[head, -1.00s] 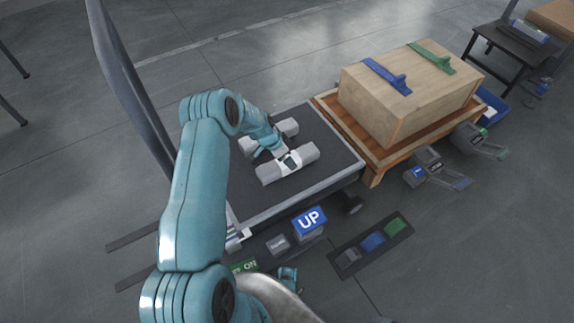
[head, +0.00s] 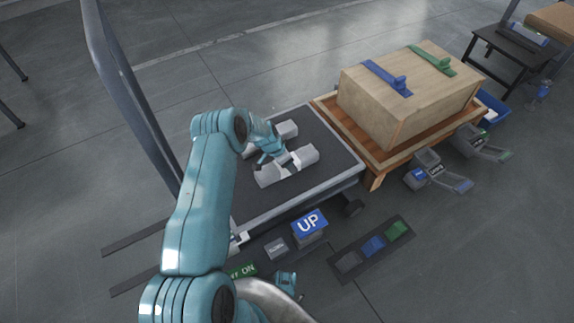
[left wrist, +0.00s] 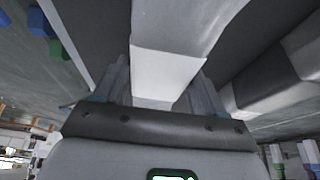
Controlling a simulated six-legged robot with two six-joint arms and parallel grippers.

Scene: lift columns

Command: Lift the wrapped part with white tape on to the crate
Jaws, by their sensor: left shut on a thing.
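A grey wrapped part (head: 308,155) with a white tape band lies on the dark deck of a cart, at the deck's near side. My left gripper (head: 277,164) reaches down on it and is shut on it. In the left wrist view my gripper (left wrist: 166,92) has its fingers on either side of the part's pale band (left wrist: 165,75). In the head view the hand hides some of the part. It appears to rest on the deck. The wooden crate (head: 425,95) stands to the right, with a blue and a green fitting on top.
A second grey wrapped part (head: 287,129) lies just behind. The cart deck (head: 335,165) abuts a wooden stand (head: 376,172) under the crate. An UP pedal (head: 309,222) and a floor panel (head: 373,245) lie in front. Two more pedals (head: 425,170) (head: 472,143) are at right.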

